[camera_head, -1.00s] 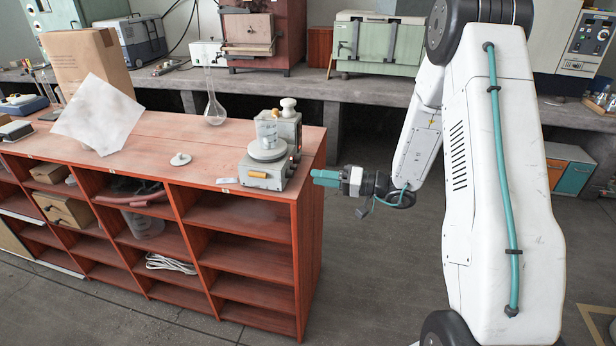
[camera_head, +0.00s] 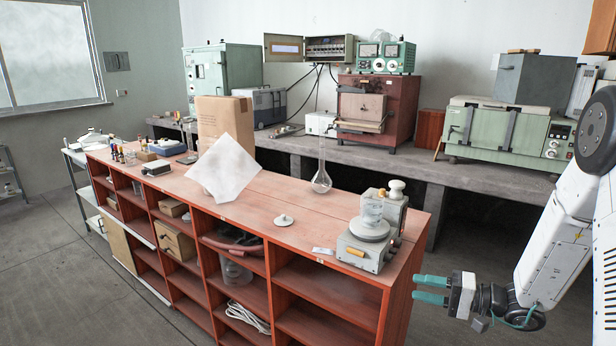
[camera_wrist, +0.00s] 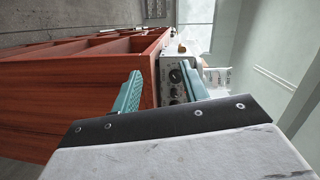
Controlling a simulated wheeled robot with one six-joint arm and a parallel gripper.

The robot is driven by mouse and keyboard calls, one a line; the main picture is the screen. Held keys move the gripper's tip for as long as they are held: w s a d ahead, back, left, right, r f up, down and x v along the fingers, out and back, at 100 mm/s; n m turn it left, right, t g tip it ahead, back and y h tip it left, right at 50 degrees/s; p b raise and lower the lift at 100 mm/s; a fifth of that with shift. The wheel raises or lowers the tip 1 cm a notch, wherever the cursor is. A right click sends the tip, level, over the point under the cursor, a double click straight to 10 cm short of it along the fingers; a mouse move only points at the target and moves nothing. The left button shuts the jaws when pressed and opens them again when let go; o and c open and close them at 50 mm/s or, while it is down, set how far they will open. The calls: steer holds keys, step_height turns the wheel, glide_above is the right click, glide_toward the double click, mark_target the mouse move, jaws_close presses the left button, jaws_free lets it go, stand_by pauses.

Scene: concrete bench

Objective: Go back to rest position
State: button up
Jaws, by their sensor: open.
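My gripper (camera_head: 432,289) is open and empty, with teal fingers. In the head view it is beside the right end of the red wooden shelf unit (camera_head: 300,225), a little below its top. In the wrist view the two fingers (camera_wrist: 158,90) are spread apart, with the shelf unit's end panel (camera_wrist: 60,100) at the left. The instrument also shows beyond the fingers in the wrist view (camera_wrist: 172,84).
A round-bottomed flask (camera_head: 321,182), a small white lid (camera_head: 284,220), a tilted white sheet (camera_head: 224,168) and a cardboard box (camera_head: 212,118) are on the unit. A concrete bench (camera_head: 440,170) with machines runs behind. Floor shows between unit and bench.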

steer(key=s+a+r+g+h, duration=0.25)
steer(key=s+r+g, duration=0.2)
steer(key=s, duration=0.35)
steer(key=s+a+r+g+h, duration=0.2)
steer(key=s+a+r+g, duration=0.1)
steer(key=s+g, duration=0.4)
steer(key=s+d+r+n+t+h, duration=0.2)
steer(key=s+r+t+h, duration=0.3)
steer(key=s+r+h, duration=0.5)
steer(key=s+r+n, duration=0.1)
steer(key=s+r, duration=0.1)
steer(key=s, duration=0.3)
steer(key=shift+d+h, duration=0.35)
steer(key=shift+s, duration=0.1)
